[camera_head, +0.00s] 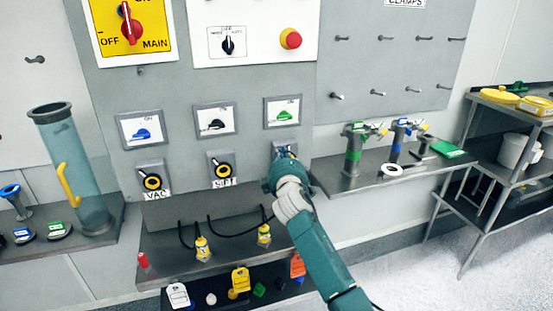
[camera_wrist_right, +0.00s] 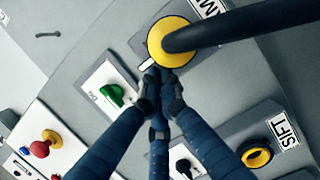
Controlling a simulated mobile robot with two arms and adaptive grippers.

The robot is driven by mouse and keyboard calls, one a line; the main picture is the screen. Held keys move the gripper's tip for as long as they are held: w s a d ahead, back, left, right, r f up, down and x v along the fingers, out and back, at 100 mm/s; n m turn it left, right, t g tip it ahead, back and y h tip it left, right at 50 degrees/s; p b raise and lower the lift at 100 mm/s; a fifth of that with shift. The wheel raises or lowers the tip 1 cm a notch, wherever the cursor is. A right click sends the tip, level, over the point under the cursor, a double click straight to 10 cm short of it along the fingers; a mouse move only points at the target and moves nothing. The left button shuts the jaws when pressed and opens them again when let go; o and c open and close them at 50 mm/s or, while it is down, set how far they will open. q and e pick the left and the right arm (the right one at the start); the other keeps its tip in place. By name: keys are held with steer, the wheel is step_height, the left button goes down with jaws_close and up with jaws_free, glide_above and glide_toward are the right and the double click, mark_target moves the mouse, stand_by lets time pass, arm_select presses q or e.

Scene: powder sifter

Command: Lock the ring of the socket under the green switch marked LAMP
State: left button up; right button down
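The green switch (camera_head: 284,117) is on a plate on the grey panel, above the place where my right gripper (camera_head: 285,160) is. In the right wrist view the green switch (camera_wrist_right: 112,95) is left of the fingers. A round yellow part (camera_wrist_right: 173,40) with a thick black cable-like piece (camera_wrist_right: 235,24) is at the socket, beside a partly hidden label ending in MP. The right gripper's fingertips (camera_wrist_right: 160,82) are together at the lower edge of the yellow part. Whether they grip anything is hidden. In the head view my gripper covers most of this socket. My left gripper is not in view.
Sockets marked VAC (camera_head: 152,180) and SIFT (camera_head: 221,169) are to the left. Yellow plugs (camera_head: 202,247) on black cables stand on the shelf below. A red button (camera_head: 290,39) is above. A side shelf (camera_head: 345,180) with tools is on the right.

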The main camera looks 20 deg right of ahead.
steer(key=shift+d+r+m+g+p, duration=0.3)
steer(key=shift+d+m+p, duration=0.3)
steer(key=shift+m, duration=0.5)
steer(key=shift+d+p, duration=0.25)
steer(key=shift+p, duration=0.1)
steer(key=shift+r, duration=0.15)
